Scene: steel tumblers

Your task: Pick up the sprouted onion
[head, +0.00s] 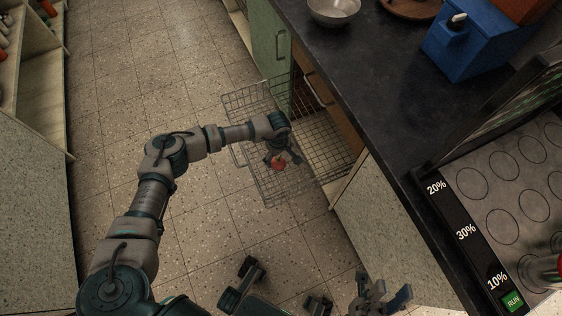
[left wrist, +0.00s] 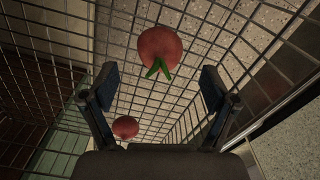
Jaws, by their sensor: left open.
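The sprouted onion (left wrist: 160,48) is a round red bulb with a green sprout, seen in the left wrist view inside a wire basket (head: 240,104). A second round red item (left wrist: 125,127) without a visible sprout lies lower left in that view. My left gripper (left wrist: 159,76) is open and empty, with the onion beyond its fingertips, slightly above the gap between them. In the head view my left gripper (head: 283,158) is down in the basket, over a red item (head: 278,163); I cannot tell which one. My right gripper (head: 383,298) is at the bottom, open and empty.
The wire basket is pulled out from a cabinet with a green door (head: 268,45). A dark counter (head: 350,75) with a steel bowl (head: 333,9) and a blue box (head: 470,45) stands right. Shelves (head: 40,85) stand left. The tiled floor (head: 130,60) between is clear.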

